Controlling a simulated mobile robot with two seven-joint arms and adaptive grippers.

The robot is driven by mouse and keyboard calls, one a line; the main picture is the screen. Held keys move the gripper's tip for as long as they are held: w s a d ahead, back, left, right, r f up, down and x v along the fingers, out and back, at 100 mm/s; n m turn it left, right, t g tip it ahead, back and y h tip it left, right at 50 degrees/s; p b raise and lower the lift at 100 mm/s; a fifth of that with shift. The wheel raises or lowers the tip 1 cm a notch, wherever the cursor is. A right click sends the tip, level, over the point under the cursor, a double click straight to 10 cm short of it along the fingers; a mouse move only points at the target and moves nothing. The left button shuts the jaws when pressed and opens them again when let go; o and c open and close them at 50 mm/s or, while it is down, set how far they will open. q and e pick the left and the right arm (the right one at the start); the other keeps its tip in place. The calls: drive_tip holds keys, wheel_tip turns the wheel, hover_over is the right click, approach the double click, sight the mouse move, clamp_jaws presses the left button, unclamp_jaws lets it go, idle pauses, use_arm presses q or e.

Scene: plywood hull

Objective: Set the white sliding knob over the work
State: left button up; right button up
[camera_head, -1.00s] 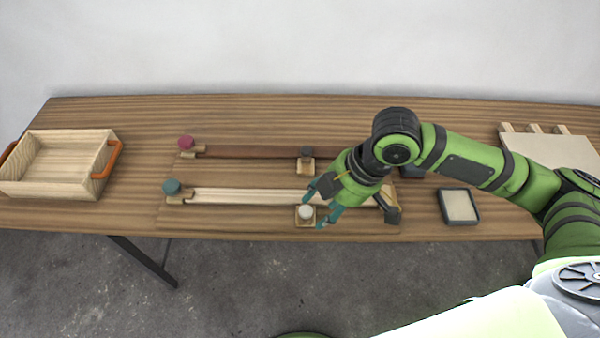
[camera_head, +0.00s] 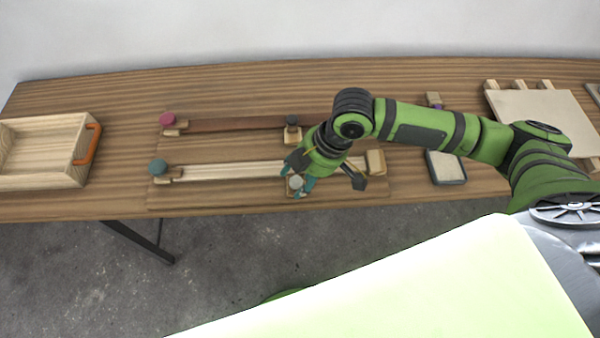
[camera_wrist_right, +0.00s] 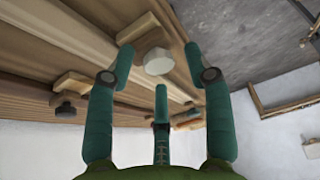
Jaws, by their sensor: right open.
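The white knob (camera_head: 296,181) is on a small wooden slider at the front edge of the pale strip of work (camera_head: 230,171), near its right part. The knob also shows in the right wrist view (camera_wrist_right: 158,62). My right gripper (camera_head: 299,188) is open, its teal fingers around the knob. In the wrist view the fingers spread to either side of the knob, with gaps visible; I cannot tell whether any touches it. The gripper and wrist hide part of the slider and strip. My left gripper is not in view.
A teal knob (camera_head: 158,167) is at the pale strip's left end. Behind it lies a dark strip (camera_head: 235,125) with a pink knob (camera_head: 167,118) and a dark knob (camera_head: 291,121). A wooden tray (camera_head: 40,182) is at left, a framed pad (camera_head: 446,168) at right.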

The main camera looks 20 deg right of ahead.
sight(291, 174)
drive_tip(key=c, duration=0.8)
clamp_jaws()
drive_tip(key=shift+w, duration=0.15)
drive_tip(key=shift+w+d+r+p, duration=0.15)
drive_tip(key=shift+w+p, duration=0.1)
drive_tip(key=shift+w, duration=0.2)
drive_tip(key=shift+w+d+p, duration=0.1)
drive_tip(key=shift+w+p, duration=0.1)
drive_tip(key=shift+w, duration=0.2)
drive_tip(key=shift+w+d, duration=0.15)
drive_tip(key=shift+w, duration=0.35)
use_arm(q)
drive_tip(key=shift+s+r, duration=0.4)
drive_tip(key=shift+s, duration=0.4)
use_arm(e)
drive_tip(key=o, duration=0.8)
unclamp_jaws()
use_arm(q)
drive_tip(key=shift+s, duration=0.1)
